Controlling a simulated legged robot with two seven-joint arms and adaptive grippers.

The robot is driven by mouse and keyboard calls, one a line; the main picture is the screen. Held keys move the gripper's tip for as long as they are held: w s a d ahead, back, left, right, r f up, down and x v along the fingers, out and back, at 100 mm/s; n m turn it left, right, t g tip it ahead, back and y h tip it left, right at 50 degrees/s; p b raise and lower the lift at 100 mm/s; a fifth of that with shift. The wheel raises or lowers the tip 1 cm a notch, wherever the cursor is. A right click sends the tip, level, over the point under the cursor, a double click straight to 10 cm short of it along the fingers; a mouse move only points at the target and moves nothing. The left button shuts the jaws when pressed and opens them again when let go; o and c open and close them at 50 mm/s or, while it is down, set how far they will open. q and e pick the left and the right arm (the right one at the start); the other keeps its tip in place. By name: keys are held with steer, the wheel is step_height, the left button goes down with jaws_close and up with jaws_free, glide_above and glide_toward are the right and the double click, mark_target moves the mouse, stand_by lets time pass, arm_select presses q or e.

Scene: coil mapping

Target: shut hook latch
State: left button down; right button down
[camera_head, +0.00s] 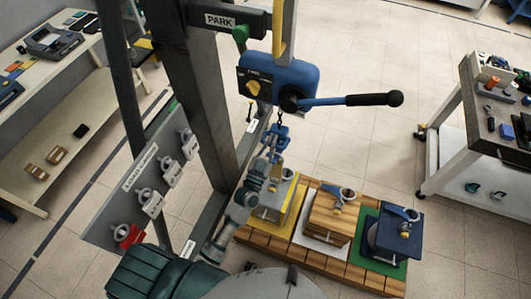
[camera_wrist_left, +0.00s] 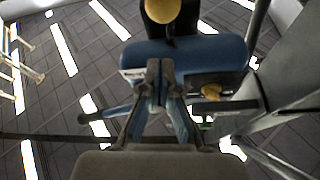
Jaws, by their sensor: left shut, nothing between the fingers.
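A blue hook (camera_head: 278,136) hangs on a short chain below the blue lever hoist (camera_head: 285,78). My left gripper (camera_head: 274,158) comes up from below, with its fingertips at the lower part of the hook. It is shut with nothing between its fingers. The latch is too small and too covered by the gripper to tell its position or whether the fingers touch it. In the left wrist view my left gripper's fingers (camera_wrist_left: 160,82) stand together in front of the blue hoist body (camera_wrist_left: 205,54). Blue parts show behind and below the fingers. My right gripper is not in view.
The hoist's black-tipped lever (camera_head: 350,100) sticks out right. A grey post (camera_head: 205,90) with a PARK sign stands left of the hook. Blocks with shackles, including a wooden block (camera_head: 330,218), stand on a pallet below.

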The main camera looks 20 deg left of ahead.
arm_select(q)
steer(key=f, duration=0.1)
steer(key=w+f, duration=0.1)
steer(key=shift+w+a+f+b, duration=0.15)
steer(key=shift+w+f+b, duration=0.05)
steer(key=shift+f+b, duration=0.15)
steer(key=shift+a+f, duration=0.2)
steer(key=shift+f, duration=0.25)
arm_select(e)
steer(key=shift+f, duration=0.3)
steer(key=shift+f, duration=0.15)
